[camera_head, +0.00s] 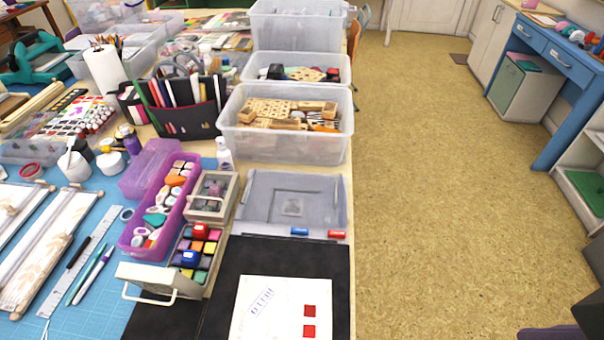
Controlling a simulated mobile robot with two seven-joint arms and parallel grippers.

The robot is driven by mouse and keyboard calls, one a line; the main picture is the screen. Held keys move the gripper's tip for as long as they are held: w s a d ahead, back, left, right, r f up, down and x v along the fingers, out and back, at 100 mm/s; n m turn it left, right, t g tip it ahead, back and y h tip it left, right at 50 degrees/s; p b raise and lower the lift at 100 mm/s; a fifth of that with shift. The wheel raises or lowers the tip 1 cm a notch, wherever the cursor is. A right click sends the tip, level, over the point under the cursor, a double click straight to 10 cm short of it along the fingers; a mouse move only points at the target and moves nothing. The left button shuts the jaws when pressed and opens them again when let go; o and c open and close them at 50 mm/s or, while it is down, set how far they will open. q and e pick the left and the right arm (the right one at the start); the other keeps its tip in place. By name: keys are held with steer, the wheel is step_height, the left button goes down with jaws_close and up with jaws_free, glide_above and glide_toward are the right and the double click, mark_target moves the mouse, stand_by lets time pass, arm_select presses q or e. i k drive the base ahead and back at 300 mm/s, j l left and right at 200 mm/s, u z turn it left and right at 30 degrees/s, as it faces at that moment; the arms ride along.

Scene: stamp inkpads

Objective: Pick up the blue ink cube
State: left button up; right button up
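A blue ink cube (188,259) sits near the left side of a small tray of colored ink cubes (207,262), left of the table's right edge. It looks a little taller than the flat pads around it. A red ink cube (200,232) stands behind it in the same tray. A separate small blue item (299,231) lies by a red one (336,234) at the front of a clear tray; I cannot tell exactly what they are. Neither of my grippers shows in the head view.
A pale box-like piece with a wire handle (158,278) stands close in front of the ink tray. A purple bin of stamps (133,254) is to its left and a clear-lidded box (216,190) behind. A stamped white sheet (281,306) lies on a black folder (249,254).

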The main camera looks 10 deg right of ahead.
mark_target(190, 258)
steer(key=j+u, duration=0.1)
steer(key=u, duration=0.5)
steer(key=i+j+z, duration=0.1)
steer(key=k+l+u, duration=0.1)
steer(key=l, duration=0.3)
steer(key=k+l, duration=0.1)
steer(key=l, duration=0.3)
steer(key=k+l+u, duration=0.15)
steer(key=l, duration=0.2)
steer(key=i, duration=0.05)
